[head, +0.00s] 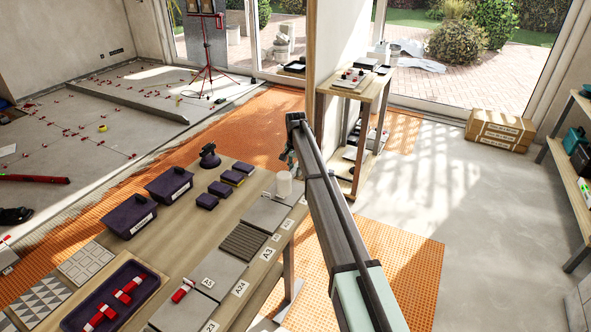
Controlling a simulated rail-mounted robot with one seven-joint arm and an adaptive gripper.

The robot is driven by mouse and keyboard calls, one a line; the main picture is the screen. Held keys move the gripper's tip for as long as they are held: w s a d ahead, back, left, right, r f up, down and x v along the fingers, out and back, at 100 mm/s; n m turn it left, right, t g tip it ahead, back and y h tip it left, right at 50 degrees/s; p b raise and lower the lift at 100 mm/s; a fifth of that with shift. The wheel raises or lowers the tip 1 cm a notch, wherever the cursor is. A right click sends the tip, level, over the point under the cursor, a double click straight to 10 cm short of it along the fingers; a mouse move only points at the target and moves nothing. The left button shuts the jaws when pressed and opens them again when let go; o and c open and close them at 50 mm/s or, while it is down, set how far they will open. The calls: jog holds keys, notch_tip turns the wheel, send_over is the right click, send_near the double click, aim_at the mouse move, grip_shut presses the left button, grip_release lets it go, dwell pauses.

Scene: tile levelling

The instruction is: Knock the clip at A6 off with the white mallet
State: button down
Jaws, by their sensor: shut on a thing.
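My gripper (289,153), at the end of my arm, hangs over the far right end of the wooden table. It is small and dark here, and its fingers are partly hidden. A white cylinder, apparently the head of the white mallet (284,184), shows just below it; the handle cannot be made out. I take the gripper as shut on this mallet. Many small red clips (133,155) stand on the tiled floor at left. I cannot read an A6 label.
The wooden table (225,180) holds dark lidded boxes (169,185), small purple blocks (220,189), labelled tiles and a purple tray (112,292) of red and white pieces. A wooden shelf (359,86) and a wall end stand beyond my arm. The grey floor at right is mostly clear.

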jog(key=shift+f+b, duration=1.15)
jog(key=shift+f, duration=1.8)
jog(key=w+a, duration=0.1)
jog(key=a, duration=0.1)
jog(key=w+a, duration=0.1)
jog(key=a, duration=0.1)
jog(key=shift+w, duration=0.15)
jog(key=shift+s+d, duration=0.2)
jog(key=shift+d+r, duration=0.15)
jog(key=shift+r, duration=0.1)
notch_tip(320, 180, up, 7)
jog(key=s+d+p, duration=0.1)
jog(key=p, duration=0.2)
jog(key=shift+d+f, duration=0.2)
jog(key=shift+d, duration=0.1)
jog(key=shift+f, duration=0.1)
